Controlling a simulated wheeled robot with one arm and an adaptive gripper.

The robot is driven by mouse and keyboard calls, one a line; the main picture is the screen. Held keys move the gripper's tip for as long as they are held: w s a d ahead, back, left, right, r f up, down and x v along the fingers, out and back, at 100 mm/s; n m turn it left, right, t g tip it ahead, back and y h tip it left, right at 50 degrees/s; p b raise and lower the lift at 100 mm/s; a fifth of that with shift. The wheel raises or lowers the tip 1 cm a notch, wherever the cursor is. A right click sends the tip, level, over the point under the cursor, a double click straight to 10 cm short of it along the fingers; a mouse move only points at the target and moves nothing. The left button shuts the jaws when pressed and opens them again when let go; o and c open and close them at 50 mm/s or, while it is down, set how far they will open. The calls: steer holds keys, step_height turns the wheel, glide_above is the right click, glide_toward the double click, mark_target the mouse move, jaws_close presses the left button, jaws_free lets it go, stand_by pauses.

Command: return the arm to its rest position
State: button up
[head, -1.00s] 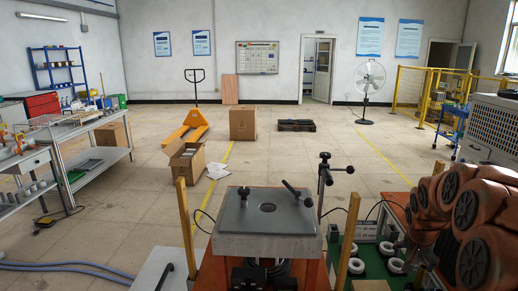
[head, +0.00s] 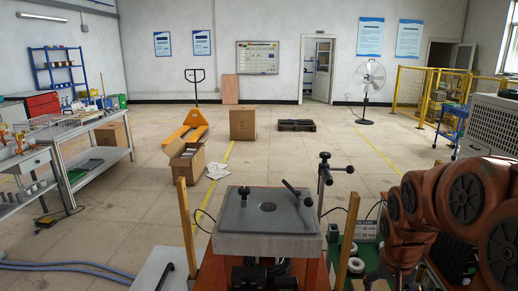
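My orange-red arm (head: 450,205) with dark round joint covers fills the lower right of the head view. It is bent, and its front part hangs down over the green board (head: 368,258). The lower end of the arm, where my gripper (head: 396,279) sits, is small and dark against the bottom edge. Its fingers cannot be made out, so neither their opening nor anything between them shows. The heater stand with its grey top plate (head: 240,218) is left of the arm, with a clear gap between them.
White rings (head: 355,265) lie on the green board; the arm hides part of it. Wooden posts (head: 347,240) flank the heater stand, and a black clamp post (head: 322,185) rises behind it. A large grey machine (head: 490,125) stands at right. The floor beyond is mostly open.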

steer(key=s+a+n+g, duration=0.1)
steer(key=s+a, duration=0.2)
steer(key=s, duration=0.5)
steer(key=s+a+n+g+y, duration=0.1)
steer(key=s+a, duration=0.3)
steer(key=s, duration=0.4)
steer(key=s+a+n+g, duration=0.1)
steer(key=s+a, duration=0.3)
steer(key=s, duration=0.4)
steer(key=shift+s+a+n, duration=0.25)
steer(key=shift+s+n, duration=0.05)
steer(key=shift+n, duration=0.5)
steer(key=shift+r, duration=0.1)
